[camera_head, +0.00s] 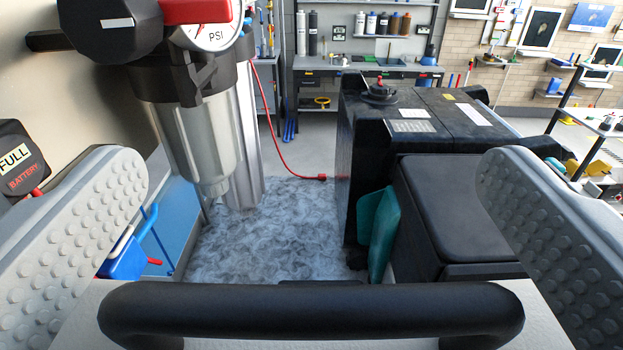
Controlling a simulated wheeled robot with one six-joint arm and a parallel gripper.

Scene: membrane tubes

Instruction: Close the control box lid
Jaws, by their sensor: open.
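My gripper (314,178) is open, with one grey dotted finger at the left edge and one at the right edge, wide apart. A thick black bar handle (312,311) crosses the bottom of the view between the fingers, in front of a pale grey surface (537,300). I cannot tell whether this handle and surface are the control box lid or part of my own body. The fingers are not closed on the handle. No box is labelled as the control box, and no open lid can be made out for certain.
A pressure gauge (216,38) and filter housing (200,135) hang at upper left, near the left finger. Black cases (462,200) stand at right, with a teal piece (378,232) beside them. Grey mottled floor (270,235) lies between; a workbench (365,68) stands behind.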

